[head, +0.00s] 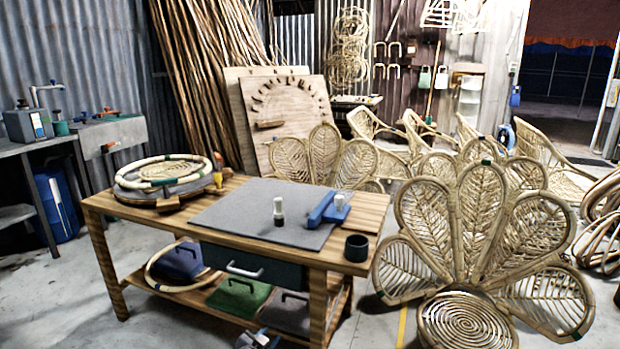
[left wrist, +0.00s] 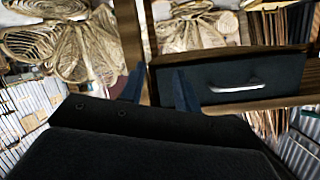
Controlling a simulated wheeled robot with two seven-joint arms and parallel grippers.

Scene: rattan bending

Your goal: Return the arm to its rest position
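My left gripper (head: 260,339) shows at the bottom edge of the head view, low in front of the wooden workbench (head: 372,208). Most of its arm is out of the picture. In the left wrist view its two dark blue fingers (left wrist: 160,88) stand apart with nothing seen between them, so it is open and empty. The bench's dark drawer (head: 245,266) and its silver handle appear beyond the fingers in the left wrist view (left wrist: 230,72). My right gripper is in neither view.
A grey mat (head: 235,212), a small bottle (head: 279,212), a blue tool (head: 325,209), a dark cup (head: 356,248) and a rattan ring assembly (head: 130,175) are on the bench. Bins (head: 240,297) fill the lower shelf. A rattan chair (head: 420,225) stands close on the right.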

